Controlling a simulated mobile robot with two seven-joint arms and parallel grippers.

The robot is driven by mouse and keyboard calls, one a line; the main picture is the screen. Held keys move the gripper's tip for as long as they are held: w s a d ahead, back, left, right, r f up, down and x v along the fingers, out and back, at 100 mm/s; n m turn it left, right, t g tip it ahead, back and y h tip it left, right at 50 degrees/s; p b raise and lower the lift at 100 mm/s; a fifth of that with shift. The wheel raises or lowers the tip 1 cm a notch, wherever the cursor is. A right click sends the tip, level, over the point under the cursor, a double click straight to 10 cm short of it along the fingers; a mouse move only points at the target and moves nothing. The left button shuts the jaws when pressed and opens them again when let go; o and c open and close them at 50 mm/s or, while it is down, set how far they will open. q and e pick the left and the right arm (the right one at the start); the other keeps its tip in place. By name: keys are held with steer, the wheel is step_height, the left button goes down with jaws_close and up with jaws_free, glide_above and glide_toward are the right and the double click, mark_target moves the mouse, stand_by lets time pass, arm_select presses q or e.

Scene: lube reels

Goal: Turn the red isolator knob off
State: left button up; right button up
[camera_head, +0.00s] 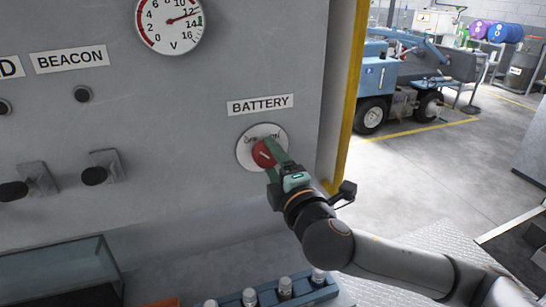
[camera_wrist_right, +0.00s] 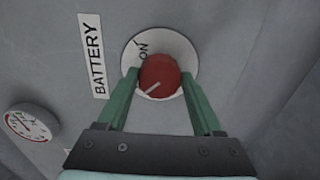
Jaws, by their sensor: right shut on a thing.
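The red isolator knob (camera_head: 264,154) sits on a round white plate (camera_head: 245,150) under the BATTERY label (camera_head: 260,105) on the grey panel. My right gripper (camera_head: 275,150) is at the knob, with its green fingers shut on it. In the right wrist view the knob (camera_wrist_right: 159,76) lies between the two fingertips, one on each side. A pale line runs slantwise across its face. The word ON shows on the plate (camera_wrist_right: 150,42) beside the knob; other lettering is partly hidden. My left gripper is not in view.
A voltmeter (camera_head: 170,22), a BEACON label (camera_head: 70,59) and two black-knobbed levers (camera_head: 95,176) are on the panel to the left. A blue rack with several bottles (camera_head: 285,288) stands below. A yellow edge (camera_head: 347,95) bounds the panel at right, with open floor beyond.

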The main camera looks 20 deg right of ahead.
stand_by(0.3)
steer(key=o, duration=1.4)
steer(key=shift+c, duration=0.2)
